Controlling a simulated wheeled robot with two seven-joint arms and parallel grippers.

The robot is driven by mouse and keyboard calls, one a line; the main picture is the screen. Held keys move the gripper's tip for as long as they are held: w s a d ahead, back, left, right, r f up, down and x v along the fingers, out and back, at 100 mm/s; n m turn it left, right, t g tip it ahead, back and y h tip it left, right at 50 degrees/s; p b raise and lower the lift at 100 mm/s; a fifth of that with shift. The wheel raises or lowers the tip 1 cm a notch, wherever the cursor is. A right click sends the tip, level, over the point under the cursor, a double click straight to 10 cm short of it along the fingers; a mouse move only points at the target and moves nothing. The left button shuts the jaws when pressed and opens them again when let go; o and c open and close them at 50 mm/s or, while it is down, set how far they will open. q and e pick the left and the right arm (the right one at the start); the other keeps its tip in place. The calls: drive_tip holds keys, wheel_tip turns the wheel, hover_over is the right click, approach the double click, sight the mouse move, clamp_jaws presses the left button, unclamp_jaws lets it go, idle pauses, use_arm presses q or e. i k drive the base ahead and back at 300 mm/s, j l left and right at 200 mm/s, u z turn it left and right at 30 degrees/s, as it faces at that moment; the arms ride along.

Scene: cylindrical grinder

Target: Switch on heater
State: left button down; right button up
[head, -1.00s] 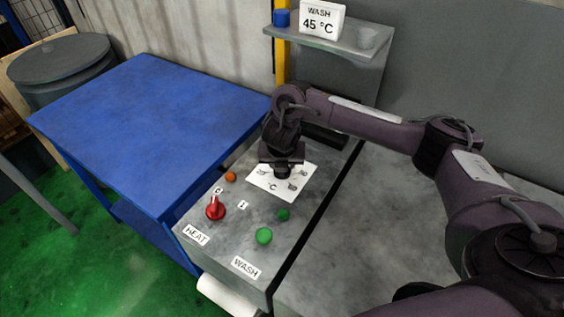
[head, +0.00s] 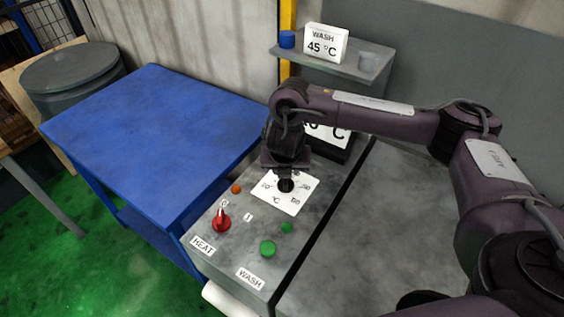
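The red HEAT switch knob (head: 221,220) sits at the left of the grey control panel (head: 236,262), with marks 0 and I behind it. Its pointer faces up towards the 0. An orange lamp (head: 236,188) is behind it. The white temperature dial plate (head: 298,200) with °C marks lies farther back, with a black knob in its middle. My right gripper (head: 286,178) points down over this dial, behind and right of the red knob. Its fingers are too dark to tell whether it is open or holds the dial knob. My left gripper is out of view.
A green WASH button (head: 268,248) and a smaller green lamp (head: 287,227) are at the panel's front right. A black display (head: 330,142) stands behind my wrist, partly hidden. A blue table (head: 150,130) adjoins at left. A shelf (head: 350,66) holds a "WASH 45 °C" sign (head: 325,43).

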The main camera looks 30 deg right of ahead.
sight(221, 223)
drive_tip(key=k+j, duration=0.5)
drive_tip(key=k, duration=0.2)
drive_tip(key=k+j, duration=0.45)
drive_tip(key=k, duration=0.2)
